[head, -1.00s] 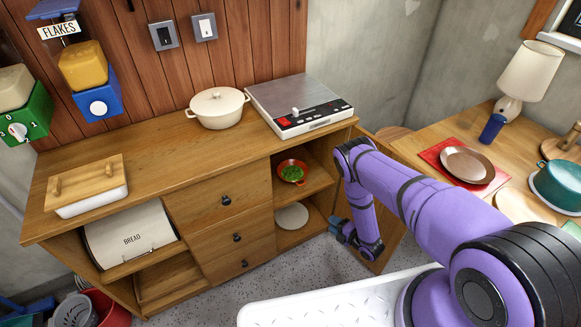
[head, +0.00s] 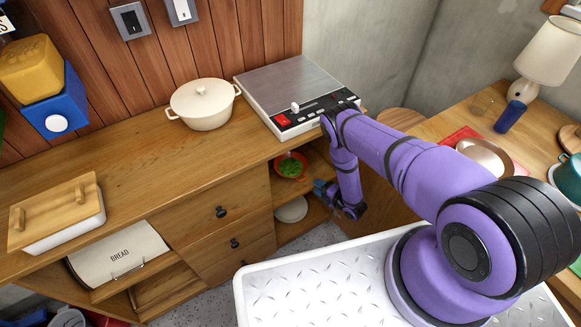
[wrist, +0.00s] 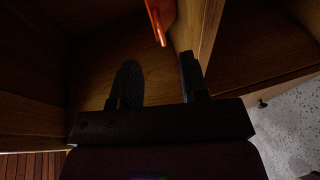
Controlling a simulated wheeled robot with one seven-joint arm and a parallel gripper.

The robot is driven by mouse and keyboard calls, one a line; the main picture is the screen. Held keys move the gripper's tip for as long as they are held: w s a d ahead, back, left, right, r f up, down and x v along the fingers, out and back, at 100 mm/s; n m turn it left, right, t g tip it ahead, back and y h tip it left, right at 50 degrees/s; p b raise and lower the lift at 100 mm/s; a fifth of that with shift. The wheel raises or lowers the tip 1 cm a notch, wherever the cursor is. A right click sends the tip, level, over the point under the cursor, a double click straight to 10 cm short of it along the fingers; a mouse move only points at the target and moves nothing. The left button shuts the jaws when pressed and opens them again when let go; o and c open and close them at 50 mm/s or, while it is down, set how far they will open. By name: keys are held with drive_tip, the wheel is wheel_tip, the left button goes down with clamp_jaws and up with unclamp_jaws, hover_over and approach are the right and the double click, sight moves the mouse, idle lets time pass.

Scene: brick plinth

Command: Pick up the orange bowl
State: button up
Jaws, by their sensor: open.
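The orange bowl (head: 291,178) sits on the upper shelf of the open cabinet section, under the silver-topped appliance, and holds something green. Part of its orange side also shows at the top of the wrist view (wrist: 161,18), beyond and between the fingertips. My gripper (head: 318,188) is at the cabinet opening, to the right of the bowl and a little lower in the picture. In the wrist view its two dark fingers (wrist: 158,78) are apart with nothing between them. The gripper is not touching the bowl as far as I can see.
A pale plate (head: 291,210) lies on the shelf below. An open cabinet door (head: 380,200) stands right of my forearm. The counter (head: 160,150) above holds a cream pot (head: 204,105) and the appliance (head: 292,90). Drawers (head: 225,205) close off the left side.

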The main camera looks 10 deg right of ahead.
drive_tip(key=shift+x, duration=3.65)
drive_tip(key=shift+a, duration=0.1)
clamp_jaws()
